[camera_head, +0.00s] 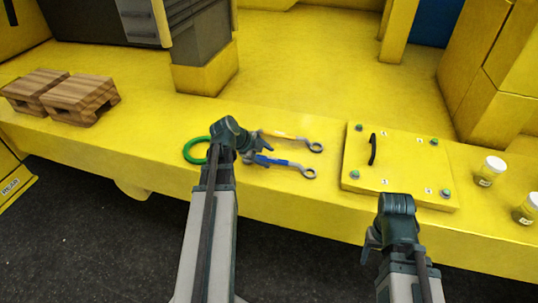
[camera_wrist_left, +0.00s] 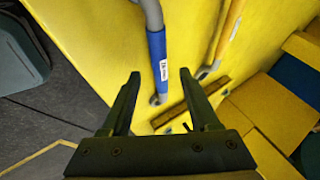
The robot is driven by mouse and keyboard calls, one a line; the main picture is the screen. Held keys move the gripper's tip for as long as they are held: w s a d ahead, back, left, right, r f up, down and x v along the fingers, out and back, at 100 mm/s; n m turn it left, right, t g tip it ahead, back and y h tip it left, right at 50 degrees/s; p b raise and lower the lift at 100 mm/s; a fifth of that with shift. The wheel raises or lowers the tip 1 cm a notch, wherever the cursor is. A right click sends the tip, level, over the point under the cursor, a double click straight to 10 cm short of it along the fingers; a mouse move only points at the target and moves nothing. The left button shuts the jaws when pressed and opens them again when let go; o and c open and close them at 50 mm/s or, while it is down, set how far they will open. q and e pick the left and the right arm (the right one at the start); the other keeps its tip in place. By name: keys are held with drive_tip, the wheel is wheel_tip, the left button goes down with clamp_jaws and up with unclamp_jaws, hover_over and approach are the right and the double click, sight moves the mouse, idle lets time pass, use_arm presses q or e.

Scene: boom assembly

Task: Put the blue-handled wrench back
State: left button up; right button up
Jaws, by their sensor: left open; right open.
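The blue-handled wrench (camera_head: 275,161) lies on the yellow deck, its grey ring end to the right in the head view. In the left wrist view its blue handle (camera_wrist_left: 157,55) runs into the space between the fingertips; whether they touch it I cannot tell. My left gripper (camera_head: 259,151) is open at the handle's left end, hiding part of the wrench. It also shows open in the wrist view (camera_wrist_left: 160,75). My right gripper (camera_head: 372,247) is open and empty in front of the deck's edge, apart from the wrench.
A yellow-handled wrench (camera_head: 285,135) lies just behind the blue one. A green ring (camera_head: 190,151) is left of my left gripper. A yellow panel (camera_head: 400,170) with a black handle lies to the right, then two jars (camera_head: 490,171).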

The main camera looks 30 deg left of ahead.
use_arm(q)
drive_tip(key=p+v, duration=0.8)
drive_tip(key=v, duration=0.3)
drive_tip(key=shift+s+r, duration=0.15)
drive_tip(key=shift+r, duration=0.15)
use_arm(e)
wheel_tip(320, 180, up, 9)
drive_tip(key=shift+r, duration=0.15)
use_arm(q)
drive_tip(key=shift+a, duration=0.15)
drive_tip(key=d+f+n+g+b, duration=0.2)
drive_tip(key=d+f, duration=0.1)
drive_tip(key=d, duration=0.6)
drive_tip(key=d+f+n+g+b, duration=0.1)
drive_tip(key=d+f+n+g, duration=0.15)
drive_tip(key=d, duration=0.55)
drive_tip(key=s+d+f+n+g+y+b, duration=0.1)
drive_tip(key=s+d+f+n+y+b, duration=0.1)
drive_tip(key=d, duration=0.6)
drive_tip(key=s+d+f+n+g+y+b, duration=0.1)
drive_tip(key=s+d+f+n, duration=0.3)
drive_tip(key=d, duration=0.5)
drive_tip(key=shift+s+d+n+y+b, duration=0.2)
drive_tip(key=shift+s+n+y+b, duration=0.2)
drive_tip(key=shift+s+n+y, duration=0.85)
use_arm(e)
wheel_tip(320, 180, down, 7)
